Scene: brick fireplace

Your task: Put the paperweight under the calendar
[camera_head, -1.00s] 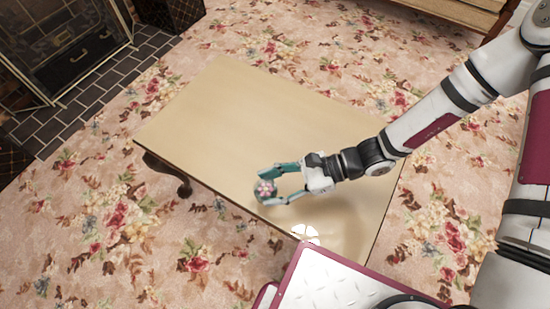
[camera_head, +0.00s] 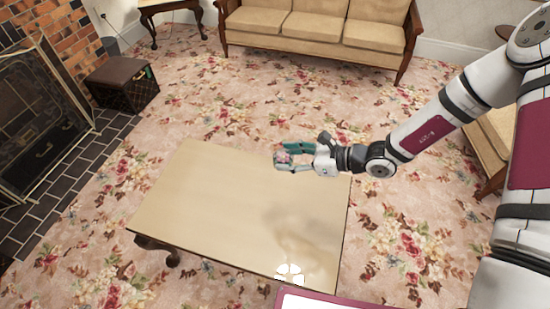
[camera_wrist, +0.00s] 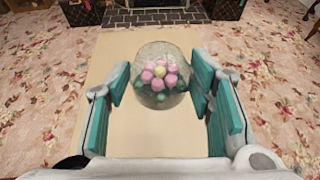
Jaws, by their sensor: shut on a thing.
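The paperweight (camera_wrist: 158,80) is a clear glass ball with pink flowers and a yellow centre inside. My gripper (camera_wrist: 158,92) is shut on it, with a teal finger on each side. In the head view the paperweight (camera_head: 284,158) is small between the fingertips of my gripper (camera_head: 284,158), held up in the air above the far right part of the low table. No calendar can be made out in either view.
The low wooden table (camera_head: 215,215) has a bare top. A beige sofa (camera_head: 315,28) stands at the back, with a side table (camera_head: 165,8) to its left. A dark box-like stool (camera_head: 122,82) and a fireplace (camera_head: 40,110) are at the left. Flowered carpet (camera_head: 225,95) lies between them.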

